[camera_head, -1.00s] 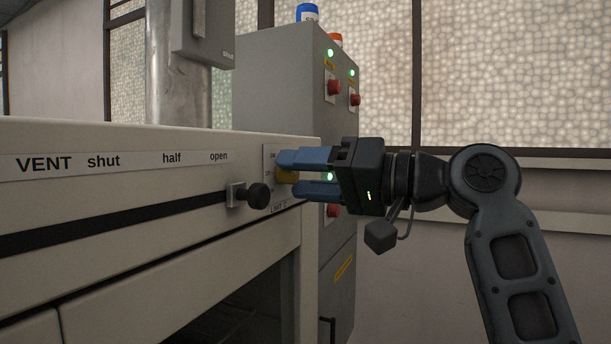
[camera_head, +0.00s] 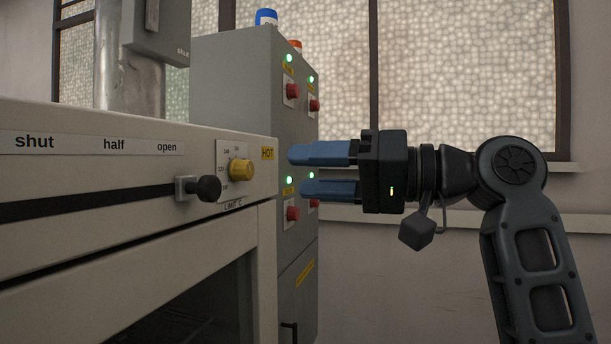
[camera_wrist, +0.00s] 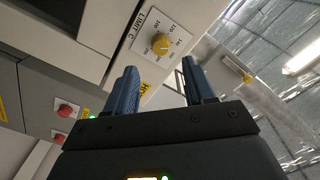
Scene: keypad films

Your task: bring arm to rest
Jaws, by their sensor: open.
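My gripper (camera_head: 292,171) is open and empty in the head view, its two blue fingers pointing left. It is just right of the cream oven-like cabinet's front corner, in front of the grey control cabinet. The yellow limit dial (camera_head: 241,169) sits on the cream panel to the left of the fingertips, apart from them. In the wrist view the dial (camera_wrist: 161,44) shows beyond the space between the fingers (camera_wrist: 160,76), with its printed scale around it. My arm extends from the right side of the head view.
The cream cabinet (camera_head: 90,230) has a vent slider with a black knob (camera_head: 208,188) near "open". The grey cabinet (camera_head: 235,85) carries red buttons and green lamps, with a blue-capped container (camera_head: 266,18) on top. Free room lies before the wall at right.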

